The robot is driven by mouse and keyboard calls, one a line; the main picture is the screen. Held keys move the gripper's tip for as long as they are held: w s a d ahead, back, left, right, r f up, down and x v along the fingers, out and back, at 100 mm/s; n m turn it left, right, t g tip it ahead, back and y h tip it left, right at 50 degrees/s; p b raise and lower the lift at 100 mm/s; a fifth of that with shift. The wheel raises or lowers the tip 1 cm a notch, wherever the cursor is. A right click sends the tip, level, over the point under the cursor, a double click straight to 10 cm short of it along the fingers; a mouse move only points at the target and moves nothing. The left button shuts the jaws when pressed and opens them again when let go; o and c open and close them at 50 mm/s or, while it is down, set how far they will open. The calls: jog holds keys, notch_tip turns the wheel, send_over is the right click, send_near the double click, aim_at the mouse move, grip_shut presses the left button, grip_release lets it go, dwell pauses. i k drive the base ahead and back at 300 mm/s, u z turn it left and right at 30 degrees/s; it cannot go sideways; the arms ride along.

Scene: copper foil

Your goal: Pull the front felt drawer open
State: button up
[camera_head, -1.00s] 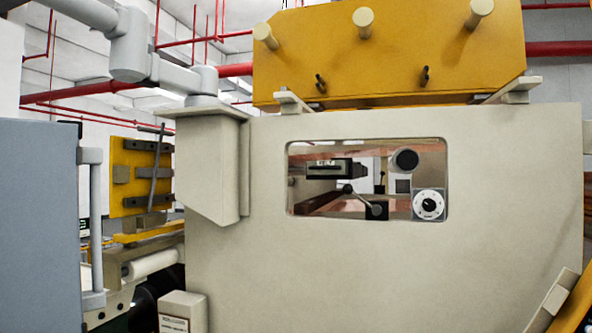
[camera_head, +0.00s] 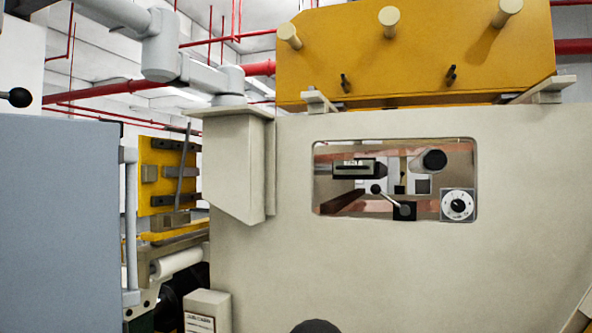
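No drawer front can be made out for certain. Through a window opening in the large beige machine panel (camera_head: 400,265), a dark block with a small white label (camera_head: 357,168) shows at the left. The label is too small to read surely, but looks like "FELT" in the earlier frame. It is small and partly framed by the opening. My gripper is not in view. A dark rounded shape (camera_head: 316,326) shows at the bottom edge; I cannot tell what it is.
Inside the window are a black-knobbed lever (camera_head: 378,190) and a white dial (camera_head: 458,205). A grey cabinet (camera_head: 60,220) with a vertical handle (camera_head: 131,225) stands at the left. A beige box (camera_head: 207,311) stands low in front. A yellow cover (camera_head: 420,50) tops the machine.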

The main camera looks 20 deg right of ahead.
aim_at(347, 168)
jog(key=u, duration=0.05)
jog(key=k, duration=0.35)
jog(key=z, duration=1.3)
jog(key=i, duration=0.25)
